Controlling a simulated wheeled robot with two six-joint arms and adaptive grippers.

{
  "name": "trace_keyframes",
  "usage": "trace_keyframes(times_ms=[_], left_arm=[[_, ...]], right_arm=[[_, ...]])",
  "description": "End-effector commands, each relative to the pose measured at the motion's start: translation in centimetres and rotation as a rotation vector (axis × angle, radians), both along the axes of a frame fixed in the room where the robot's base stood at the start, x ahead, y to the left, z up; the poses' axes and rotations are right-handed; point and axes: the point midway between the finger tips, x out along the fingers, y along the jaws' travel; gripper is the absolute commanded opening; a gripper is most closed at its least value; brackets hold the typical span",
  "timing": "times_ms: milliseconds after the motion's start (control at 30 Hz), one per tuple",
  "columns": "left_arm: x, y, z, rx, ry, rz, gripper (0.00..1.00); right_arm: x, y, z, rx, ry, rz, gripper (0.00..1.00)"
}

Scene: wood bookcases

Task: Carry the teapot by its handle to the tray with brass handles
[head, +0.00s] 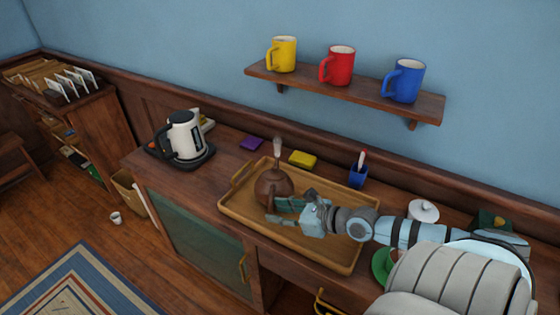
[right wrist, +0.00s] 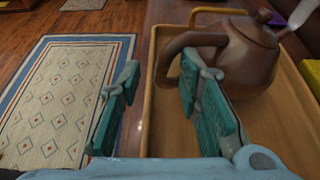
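The brown teapot (head: 268,186) stands upright on the left part of the wooden tray (head: 300,256). The tray has a raised yellowish handle at its left end. In the right wrist view the teapot (right wrist: 252,60) is at the upper right, its handle curving toward my fingers, and the tray (right wrist: 170,140) lies beneath. My right gripper (head: 277,212) is open over the tray, close beside the handle. In the right wrist view my right gripper (right wrist: 155,105) has its fingers wide apart. One finger hides part of the handle; whether they touch is unclear. My left gripper is out of view.
A white kettle (head: 184,135) stands on the sideboard left of the tray. A purple block (head: 251,143), a yellow sponge (head: 302,159) and a blue pen cup (head: 358,176) are behind it. A white lidded pot (head: 423,211) and a green saucer (head: 380,266) are to the right.

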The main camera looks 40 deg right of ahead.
Motion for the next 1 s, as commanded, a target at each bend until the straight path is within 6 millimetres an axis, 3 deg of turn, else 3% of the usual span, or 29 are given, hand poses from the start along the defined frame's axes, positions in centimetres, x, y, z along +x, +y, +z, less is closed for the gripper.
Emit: trace_keyframes(times_ms=[33,400,1000], left_arm=[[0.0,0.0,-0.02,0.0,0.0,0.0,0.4],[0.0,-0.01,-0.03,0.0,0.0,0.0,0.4],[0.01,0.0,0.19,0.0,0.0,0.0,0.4]], right_arm=[[0.02,-0.01,-0.02,0.0,0.0,0.0,0.44],[0.03,-0.01,-0.03,0.0,0.0,0.0,1.0],[0.02,-0.01,0.18,0.0,0.001,0.0,1.0]])
